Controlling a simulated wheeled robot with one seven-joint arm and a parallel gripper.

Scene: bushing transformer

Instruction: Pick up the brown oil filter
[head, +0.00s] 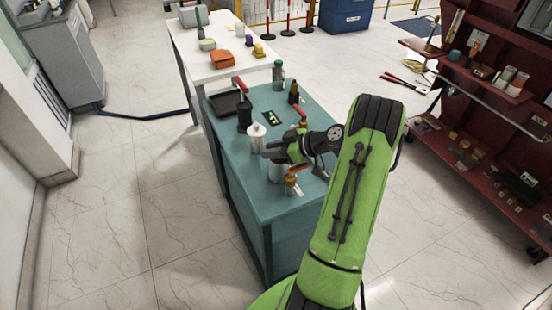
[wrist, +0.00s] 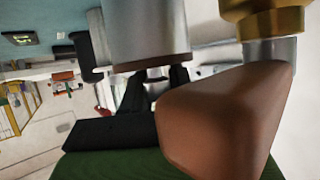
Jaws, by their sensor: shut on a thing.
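A wide grey cylinder with a brown rim (wrist: 150,35) fills the upper middle of the wrist view; I take it for the brown oil filter. In the head view its pale side (head: 277,173) shows under my gripper (head: 274,156), near the front of the teal table. In the wrist view the dark fingers of my gripper (wrist: 156,82) meet its brown-rimmed end. My gripper is shut on it. The contact is partly hidden, and I cannot tell whether the filter is clear of the table.
A brass valve (head: 291,186) with an orange-red handle stands close by; its handle (wrist: 225,120) looms large in the wrist view. A white bottle (head: 256,137) and black can (head: 244,115) stand behind. A white table (head: 190,55) adjoins; a dark red shelf (head: 470,130) is right.

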